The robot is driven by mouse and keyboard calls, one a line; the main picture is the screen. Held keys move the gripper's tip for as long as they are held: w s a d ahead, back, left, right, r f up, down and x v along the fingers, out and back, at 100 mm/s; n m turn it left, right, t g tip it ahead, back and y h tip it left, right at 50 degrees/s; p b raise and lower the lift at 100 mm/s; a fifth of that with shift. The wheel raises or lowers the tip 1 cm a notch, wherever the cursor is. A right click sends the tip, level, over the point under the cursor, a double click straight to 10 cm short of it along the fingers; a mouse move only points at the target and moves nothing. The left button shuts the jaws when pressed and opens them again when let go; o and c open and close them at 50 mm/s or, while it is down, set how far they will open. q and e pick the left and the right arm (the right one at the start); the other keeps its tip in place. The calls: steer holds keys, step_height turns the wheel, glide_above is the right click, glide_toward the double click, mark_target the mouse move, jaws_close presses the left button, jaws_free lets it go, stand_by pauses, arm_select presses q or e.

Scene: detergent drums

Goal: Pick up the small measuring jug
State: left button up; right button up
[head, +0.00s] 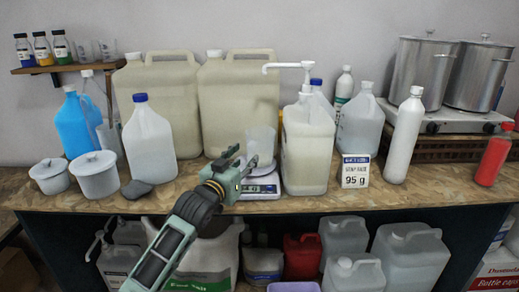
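A small translucent measuring jug (261,142) stands upright on a white weighing scale (264,188) near the middle of the bench. My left gripper (245,154) reaches up from below, just in front and to the left of the jug. Its two fingers are spread apart with nothing seen between them. The gripper hides the jug's lower left part and some of the scale. I cannot tell whether a finger touches the jug. My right gripper is out of view.
A pump-top canister (308,150) stands close right of the scale. Large canisters (238,100) stand behind it, and a white jug (148,140) and a dark lump (136,189) are to the left. The bench's front edge (330,206) is mostly clear.

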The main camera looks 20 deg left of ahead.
mark_target(250, 154)
arm_select(q)
steer(key=shift+w+d+f+p, duration=0.1)
steer(key=shift+w+p, duration=0.2)
steer(key=shift+w, duration=0.9)
steer(key=w, duration=0.2)
steer(key=shift+w+d+f, duration=0.1)
steer(key=shift+w+d, duration=0.1)
steer(key=shift+w, duration=0.2)
steer(key=shift+c, duration=0.4)
steer(key=c, duration=0.6)
jaws_close()
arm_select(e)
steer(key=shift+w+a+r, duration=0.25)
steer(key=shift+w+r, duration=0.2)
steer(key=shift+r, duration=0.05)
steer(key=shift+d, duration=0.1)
